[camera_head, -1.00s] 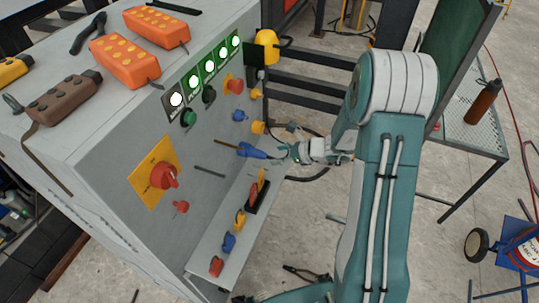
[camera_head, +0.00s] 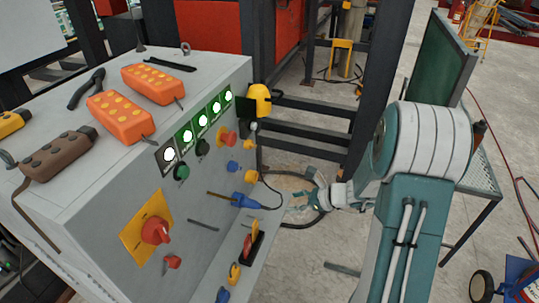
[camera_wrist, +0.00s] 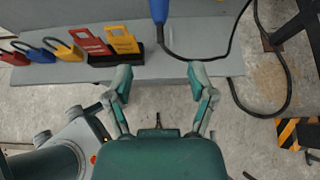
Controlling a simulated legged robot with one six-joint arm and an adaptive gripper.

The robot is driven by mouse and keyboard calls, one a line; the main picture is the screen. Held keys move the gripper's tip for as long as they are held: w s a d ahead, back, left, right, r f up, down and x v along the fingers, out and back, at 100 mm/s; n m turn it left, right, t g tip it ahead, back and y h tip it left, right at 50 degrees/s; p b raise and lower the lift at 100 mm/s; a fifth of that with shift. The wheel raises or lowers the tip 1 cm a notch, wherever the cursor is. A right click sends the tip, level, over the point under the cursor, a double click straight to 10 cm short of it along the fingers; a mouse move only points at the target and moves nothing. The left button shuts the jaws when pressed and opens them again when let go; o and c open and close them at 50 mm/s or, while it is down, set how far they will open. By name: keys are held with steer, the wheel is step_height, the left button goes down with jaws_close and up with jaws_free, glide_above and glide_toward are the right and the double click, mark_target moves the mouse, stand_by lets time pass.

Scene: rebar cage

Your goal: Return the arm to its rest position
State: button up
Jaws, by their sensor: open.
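My gripper (camera_head: 300,202) is at the end of my teal and white arm, to the right of the grey control cabinet (camera_head: 110,215) in the head view. In the wrist view my gripper (camera_wrist: 159,85) has its two fingers spread wide with nothing between them. A blue plug-like tool (camera_head: 240,200) with a dark cable is at the cabinet's front face, apart from my gripper. Its blue end also shows in the wrist view (camera_wrist: 159,12), beyond the fingertips.
The cabinet's shelf (camera_wrist: 200,66) holds red, blue and yellow padlocks (camera_wrist: 65,50) and a black holder with red and yellow tags (camera_wrist: 123,40). Orange pendants (camera_head: 120,117) lie on the cabinet top. A metal mesh table (camera_head: 482,180) stands at right. Concrete floor lies between.

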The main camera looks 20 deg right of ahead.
steer(key=s+a+r+n+g+h, duration=0.3)
steer(key=s+a+r+n+g, duration=0.1)
steer(key=s+a+r+n, duration=0.65)
steer(key=s+d+r+n+t+h, duration=0.2)
steer(key=s+r+n+h, duration=0.4)
steer(key=s+r+n, duration=0.3)
steer(key=s+d+n, duration=0.1)
steer(key=s+n, duration=0.2)
steer(key=n, duration=0.2)
steer(key=shift+r+n+t+h, duration=0.3)
steer(key=shift+n, duration=0.05)
